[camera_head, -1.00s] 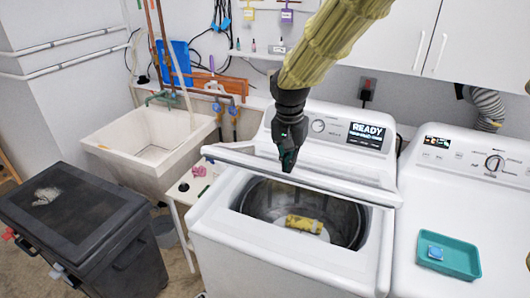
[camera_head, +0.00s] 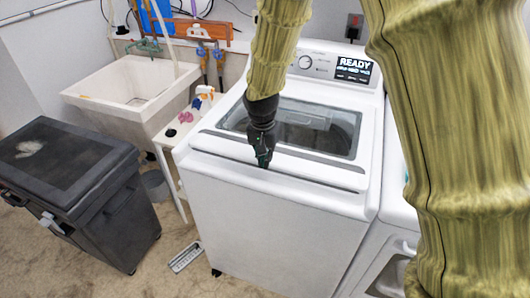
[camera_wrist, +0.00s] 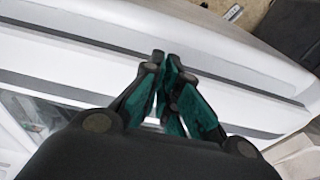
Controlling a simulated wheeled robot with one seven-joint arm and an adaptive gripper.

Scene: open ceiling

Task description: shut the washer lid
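The white washer (camera_head: 270,215) stands in the middle of the head view, its display reading READY. Its lid (camera_head: 355,181) lies down flat over the drum opening, with a glass window (camera_head: 322,127) through which the drum shows dimly. My gripper (camera_head: 263,163) points down at the lid's front edge, touching it or just above it; I cannot tell which. In the wrist view the teal fingers of my gripper (camera_wrist: 170,62) are together at the tips, with nothing visible between them, over the lid's white front strip (camera_wrist: 210,75).
A black bin (camera_head: 75,190) stands at the left on the floor. Behind it is a utility sink (camera_head: 130,95). A small side table (camera_head: 175,135) with a spray bottle (camera_head: 203,98) stands left of the washer. A second white machine (camera_head: 385,240) is at the right, partly behind my arm.

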